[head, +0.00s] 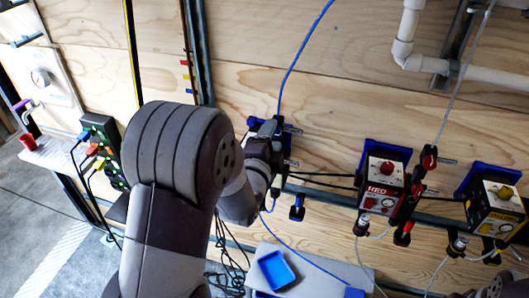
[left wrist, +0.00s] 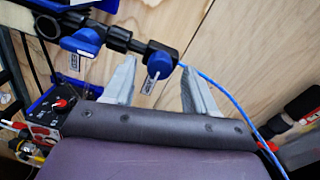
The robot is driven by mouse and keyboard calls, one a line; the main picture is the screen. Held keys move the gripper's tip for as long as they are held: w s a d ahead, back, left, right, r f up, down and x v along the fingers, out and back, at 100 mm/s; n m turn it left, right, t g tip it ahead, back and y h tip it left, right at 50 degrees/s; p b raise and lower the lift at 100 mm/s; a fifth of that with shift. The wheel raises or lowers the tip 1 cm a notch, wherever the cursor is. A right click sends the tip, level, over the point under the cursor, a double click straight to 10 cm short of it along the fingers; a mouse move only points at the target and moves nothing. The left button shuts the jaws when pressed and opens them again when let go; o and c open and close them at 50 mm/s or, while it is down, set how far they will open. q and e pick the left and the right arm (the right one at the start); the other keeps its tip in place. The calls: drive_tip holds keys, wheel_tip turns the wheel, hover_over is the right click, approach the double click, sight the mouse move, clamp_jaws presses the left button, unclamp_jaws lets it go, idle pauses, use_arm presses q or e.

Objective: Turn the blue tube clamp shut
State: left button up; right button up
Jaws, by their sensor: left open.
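A blue knob with a small tag (left wrist: 159,64) sits on a black fitting where a blue tube (left wrist: 222,88) runs out; it looks like the blue tube clamp. A second tagged blue knob (left wrist: 82,42) is left of it on the same black bar. My left gripper (left wrist: 157,70) is open, its two grey fingers either side of the first knob in the picture; I cannot tell whether they touch it. In the head view my left arm hides most of the blue station, and the blue tube (head: 295,65) rises above it. My right gripper is not seen clearly.
A red-knobbed unit (head: 384,168) and a yellow-knobbed unit (head: 499,195) are on the wall rail to the right. A blue-black fitting (head: 297,208) hangs below the rail. A blue tray (head: 276,269) lies on a grey surface below. A black box with cables (head: 100,135) is at left.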

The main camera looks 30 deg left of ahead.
use_arm(q)
drive_tip(key=p+v, duration=0.5)
drive_tip(key=v, duration=0.6)
drive_tip(key=shift+s, duration=0.3)
drive_tip(key=shift+f, duration=0.1)
